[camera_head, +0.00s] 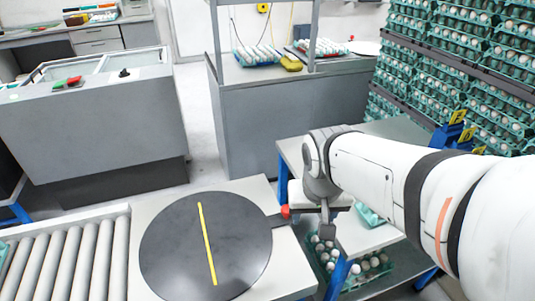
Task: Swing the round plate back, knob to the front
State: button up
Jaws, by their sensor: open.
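The round plate (165,240) is dark and flat, with a yellow stripe (207,245) across it that runs nearly front to back. It lies on a pale table top at the end of a roller conveyor. A short dark tab sticks out from its right edge, and a red knob (285,211) stands there, so the knob is at the right. My gripper (307,220) is just right of the knob, pointing down, with its jaws open. A grey finger shows clearly; the other is hard to make out. I cannot tell whether it touches the knob.
The roller conveyor (70,262) adjoins the plate's table at the left. At the right, a bench (355,236) with blue legs has egg trays (372,264) below it. Grey cabinets stand behind, with floor between them. Stacked egg trays (445,75) fill the back right.

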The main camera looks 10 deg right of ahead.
aim_at(287, 208)
jog(key=shift+w+a+f+m+t+h+b, duration=0.25)
jog(key=shift+w+f+m+b, duration=0.85)
jog(key=shift+w+f, duration=2.15)
jog(key=shift+w+a+f+m+t+h+b, duration=0.1)
jog(key=shift+w+f+m+h+b, duration=0.45)
jog(key=shift+w+f+b, duration=1.8)
jog(key=shift+w+a+f+m+t+h+b, duration=0.2)
jog(key=shift+w+f+m, duration=0.85)
jog(key=shift+w+f, duration=3.15)
jog(key=shift+s+f, duration=0.1)
jog(key=shift+s, duration=0.05)
jog(key=shift+c, duration=0.2)
